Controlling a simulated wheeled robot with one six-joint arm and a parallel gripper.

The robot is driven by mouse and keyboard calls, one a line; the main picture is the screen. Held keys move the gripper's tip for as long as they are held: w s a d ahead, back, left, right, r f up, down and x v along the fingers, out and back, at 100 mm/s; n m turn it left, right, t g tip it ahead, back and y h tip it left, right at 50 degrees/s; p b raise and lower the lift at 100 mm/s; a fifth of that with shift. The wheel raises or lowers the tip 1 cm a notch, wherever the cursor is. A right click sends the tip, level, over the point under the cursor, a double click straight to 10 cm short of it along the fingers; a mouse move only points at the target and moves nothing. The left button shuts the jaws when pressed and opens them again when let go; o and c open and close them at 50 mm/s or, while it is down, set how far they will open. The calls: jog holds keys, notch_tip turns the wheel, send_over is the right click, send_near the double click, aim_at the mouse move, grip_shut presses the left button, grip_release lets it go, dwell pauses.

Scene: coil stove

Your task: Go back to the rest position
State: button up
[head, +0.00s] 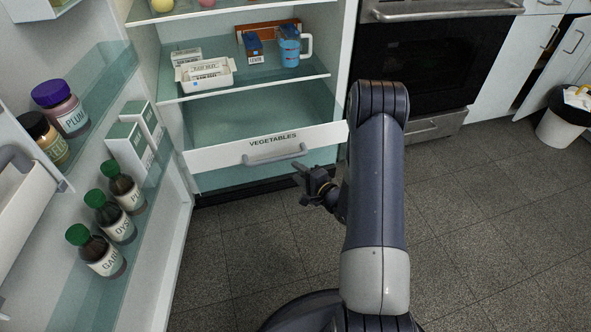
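My gripper (308,177) is in the middle of the head view, just in front of the lower right of the vegetables drawer (222,156) of an open fridge. It is small and dark here, and I cannot tell whether its fingers are open or shut. I see nothing clearly held in it. The drawer front is white with a grey handle (274,153); whether the gripper touches the drawer is unclear. My arm stands to the right of the gripper and hides part of the floor and the fridge's right edge.
The open fridge door (170,250) with jars and bottles is at left. A fridge shelf (220,93) holds cartons and a blue mug (290,50). An oven (440,60) stands behind my arm. A white bin (566,125) is at far right. The tiled floor (490,230) at right is clear.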

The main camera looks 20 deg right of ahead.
aim_at(280, 160)
jog(key=b+x, duration=0.2)
jog(key=x, duration=0.8)
jog(key=shift+f+b, duration=0.1)
jog(key=shift+b, duration=0.3)
jog(key=shift+w+a, duration=0.2)
jog(key=shift+w, duration=0.45)
